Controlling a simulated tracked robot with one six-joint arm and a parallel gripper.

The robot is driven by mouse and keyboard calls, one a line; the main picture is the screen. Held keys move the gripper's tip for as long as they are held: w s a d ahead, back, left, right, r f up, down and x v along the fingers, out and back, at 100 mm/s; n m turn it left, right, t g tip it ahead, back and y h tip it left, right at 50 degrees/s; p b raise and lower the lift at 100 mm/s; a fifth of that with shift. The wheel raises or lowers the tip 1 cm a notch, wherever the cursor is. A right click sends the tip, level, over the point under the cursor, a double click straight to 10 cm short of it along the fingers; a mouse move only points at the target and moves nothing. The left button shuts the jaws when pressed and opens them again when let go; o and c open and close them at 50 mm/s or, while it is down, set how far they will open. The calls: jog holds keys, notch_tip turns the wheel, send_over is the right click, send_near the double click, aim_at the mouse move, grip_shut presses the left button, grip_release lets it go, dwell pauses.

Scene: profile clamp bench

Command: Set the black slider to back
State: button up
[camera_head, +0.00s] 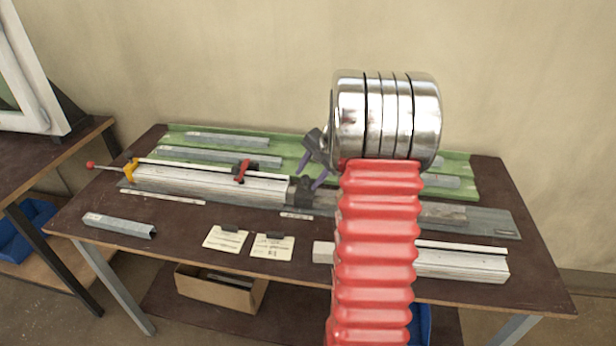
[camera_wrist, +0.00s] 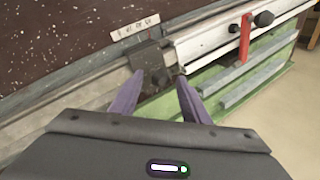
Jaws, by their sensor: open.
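The black slider (camera_head: 300,192) is a dark block at the right end of the white profile, on a grey rail. It also shows in the wrist view (camera_wrist: 147,56), with a small dark knob on its near side. My gripper (camera_head: 308,181) is open, with two purple fingers. In the wrist view my gripper (camera_wrist: 160,77) has its fingertips on either side of the slider's knob in the picture. I cannot tell whether they touch it. A small white label strip (camera_wrist: 135,27) lies beside the slider; its marks are too small to read.
A white profile (camera_head: 215,185) lies left of the slider, with a red clamp (camera_head: 243,172) and a yellow clamp end (camera_head: 130,172). Grey bars lie on a green tray (camera_head: 290,150) behind. Two paper notes (camera_head: 226,238) and another profile (camera_head: 465,264) lie in front.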

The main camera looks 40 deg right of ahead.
jog(key=shift+w+f, duration=0.1)
jog(key=shift+f, duration=0.15)
jog(key=shift+c, duration=0.7)
grip_shut()
jog(key=shift+a, duration=0.15)
